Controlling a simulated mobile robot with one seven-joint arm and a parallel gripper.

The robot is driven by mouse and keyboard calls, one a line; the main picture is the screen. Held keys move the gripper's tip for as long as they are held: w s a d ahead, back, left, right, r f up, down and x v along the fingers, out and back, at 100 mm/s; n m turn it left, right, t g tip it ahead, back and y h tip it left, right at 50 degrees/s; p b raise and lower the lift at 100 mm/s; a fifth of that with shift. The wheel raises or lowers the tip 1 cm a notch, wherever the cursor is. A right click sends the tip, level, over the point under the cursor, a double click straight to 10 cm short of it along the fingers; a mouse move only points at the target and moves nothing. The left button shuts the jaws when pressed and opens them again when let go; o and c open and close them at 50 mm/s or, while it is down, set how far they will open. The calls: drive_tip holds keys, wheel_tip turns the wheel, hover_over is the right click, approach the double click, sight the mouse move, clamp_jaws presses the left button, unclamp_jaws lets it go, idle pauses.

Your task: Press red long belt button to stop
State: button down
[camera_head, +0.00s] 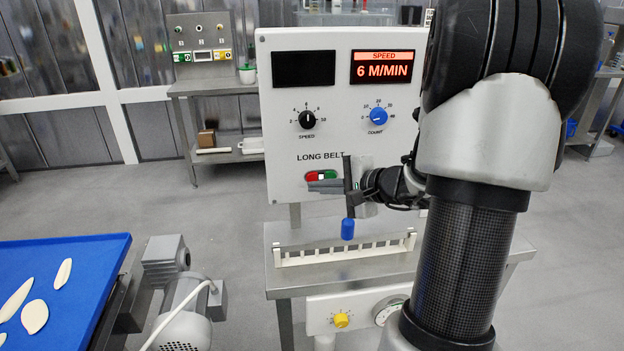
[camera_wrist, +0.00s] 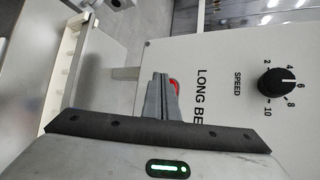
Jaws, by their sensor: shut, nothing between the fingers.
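The white control panel (camera_head: 292,110) is labelled LONG BELT. Its red button (camera_head: 312,176) sits at the left of a red and green pair, with the green button (camera_head: 331,174) beside it. My gripper (camera_head: 311,186) is shut and empty, its fingertips just below and in front of the red button. In the wrist view the shut fingers (camera_wrist: 162,84) point at the panel, and a sliver of the red button (camera_wrist: 175,84) shows beside their tips. Whether the fingertips touch the button cannot be told. The speed display (camera_head: 385,67) reads 6 M/MIN.
A black speed knob (camera_head: 306,119) and a blue count knob (camera_head: 378,116) are above the buttons. A white slotted rack (camera_head: 345,252) stands on the metal table below. A blue belt (camera_head: 85,262) with white pieces is at left.

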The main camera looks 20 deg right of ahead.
drive_tip(key=shift+w+f, duration=0.1)
drive_tip(key=shift+w, duration=0.05)
drive_tip(key=shift+w+d+b, duration=0.15)
drive_tip(key=shift+w+b, duration=0.1)
drive_tip(key=shift+b, duration=0.05)
drive_tip(key=shift+w+d, duration=0.1)
drive_tip(key=shift+w, duration=0.3)
idle(0.8)
drive_tip(key=shift+b, duration=0.3)
drive_tip(key=shift+s+a+b, duration=0.2)
drive_tip(key=shift+s+b, duration=0.15)
drive_tip(key=shift+s, duration=0.45)
drive_tip(key=s+b, duration=0.1)
drive_tip(key=s, duration=0.1)
drive_tip(key=s+a, duration=0.1)
drive_tip(key=s, duration=0.1)
drive_tip(key=shift+s+a+b, duration=0.2)
drive_tip(key=shift+s+b, duration=0.15)
drive_tip(key=shift+s, duration=0.05)
